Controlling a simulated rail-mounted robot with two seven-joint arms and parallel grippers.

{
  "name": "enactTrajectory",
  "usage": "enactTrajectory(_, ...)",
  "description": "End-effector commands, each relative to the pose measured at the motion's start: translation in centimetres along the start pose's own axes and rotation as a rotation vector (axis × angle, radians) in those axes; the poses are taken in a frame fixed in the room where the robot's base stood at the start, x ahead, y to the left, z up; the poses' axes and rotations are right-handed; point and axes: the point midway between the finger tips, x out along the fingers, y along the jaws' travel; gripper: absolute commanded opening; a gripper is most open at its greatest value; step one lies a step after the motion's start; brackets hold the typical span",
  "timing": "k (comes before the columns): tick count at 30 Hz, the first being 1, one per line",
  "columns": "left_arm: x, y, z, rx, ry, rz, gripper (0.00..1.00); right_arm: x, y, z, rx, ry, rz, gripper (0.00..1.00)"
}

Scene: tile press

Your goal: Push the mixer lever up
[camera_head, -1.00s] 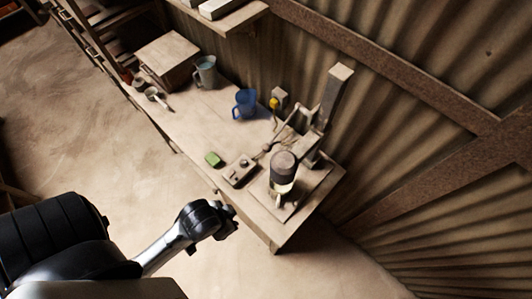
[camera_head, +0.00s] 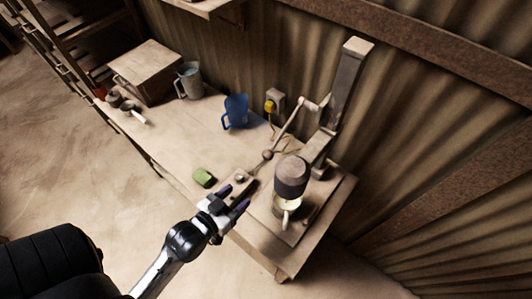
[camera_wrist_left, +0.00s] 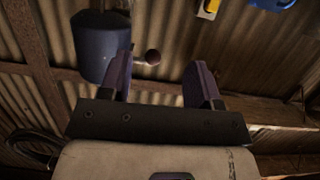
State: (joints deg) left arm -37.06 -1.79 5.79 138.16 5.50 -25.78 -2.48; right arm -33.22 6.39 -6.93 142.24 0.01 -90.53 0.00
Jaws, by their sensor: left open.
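The mixer stands at the right end of the workbench, with a dark cylindrical head (camera_head: 291,177) above a pale vessel (camera_head: 285,207). The head also shows in the left wrist view (camera_wrist_left: 98,47). A long lever with a round ball knob (camera_head: 267,154) slants beside the head, its knob end low. My left gripper (camera_head: 241,192) is open and empty, at the bench's front edge left of the mixer head. My right gripper is not in view.
A blue jug (camera_head: 235,111), grey jug (camera_head: 189,80) and wooden box (camera_head: 146,72) stand farther back. A yellow plug (camera_head: 270,106) sits at the corrugated wall. The bench middle is clear.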

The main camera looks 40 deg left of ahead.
Motion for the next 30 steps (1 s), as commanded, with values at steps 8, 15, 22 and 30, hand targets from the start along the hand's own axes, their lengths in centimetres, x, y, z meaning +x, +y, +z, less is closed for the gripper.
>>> enactTrajectory(8,-0.4,-0.1,-3.8,0.009,0.234,-0.009,0.57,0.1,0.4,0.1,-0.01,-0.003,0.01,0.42)
enactTrajectory(15,1.4,-0.1,-4.8,0.016,0.261,-0.011,0.57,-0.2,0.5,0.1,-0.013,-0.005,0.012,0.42)
enactTrajectory(22,5.5,-0.2,-5.9,0.014,0.261,-0.011,0.57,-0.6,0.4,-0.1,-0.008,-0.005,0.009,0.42)
enactTrajectory(30,9.8,-0.2,-6.9,0.014,0.258,-0.011,0.57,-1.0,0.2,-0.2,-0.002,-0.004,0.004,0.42)
